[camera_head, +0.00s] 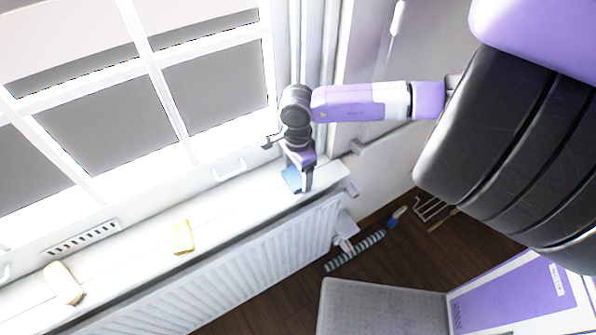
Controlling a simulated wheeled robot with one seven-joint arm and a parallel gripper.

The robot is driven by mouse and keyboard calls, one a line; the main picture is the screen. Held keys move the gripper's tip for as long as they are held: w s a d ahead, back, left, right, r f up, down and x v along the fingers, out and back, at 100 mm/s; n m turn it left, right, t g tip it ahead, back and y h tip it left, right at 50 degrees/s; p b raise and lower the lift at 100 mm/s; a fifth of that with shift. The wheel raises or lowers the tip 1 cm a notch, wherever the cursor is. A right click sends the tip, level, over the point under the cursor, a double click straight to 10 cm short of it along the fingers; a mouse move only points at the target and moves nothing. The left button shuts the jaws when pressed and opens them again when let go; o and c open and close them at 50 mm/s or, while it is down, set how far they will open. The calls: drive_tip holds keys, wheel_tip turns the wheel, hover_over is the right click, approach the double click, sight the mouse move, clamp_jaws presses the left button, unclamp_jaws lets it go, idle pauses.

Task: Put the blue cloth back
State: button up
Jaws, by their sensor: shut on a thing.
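The blue cloth (291,179) is a small blue patch at the right end of the white window sill (225,207). My gripper (306,184) points down over the sill's right end and is shut on the cloth. The gripper's lower part hides some of the cloth. I cannot tell whether the cloth touches the sill or is held just above it.
A yellow block-like item (182,237) and a beige item (63,283) lie on the sill to the left. A white radiator (235,262) is below the sill. A striped roll (355,251) and a wire rack (432,209) are near the dark floor.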

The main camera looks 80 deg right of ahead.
drive_tip(key=shift+f, duration=0.15)
drive_tip(key=o, duration=1.2)
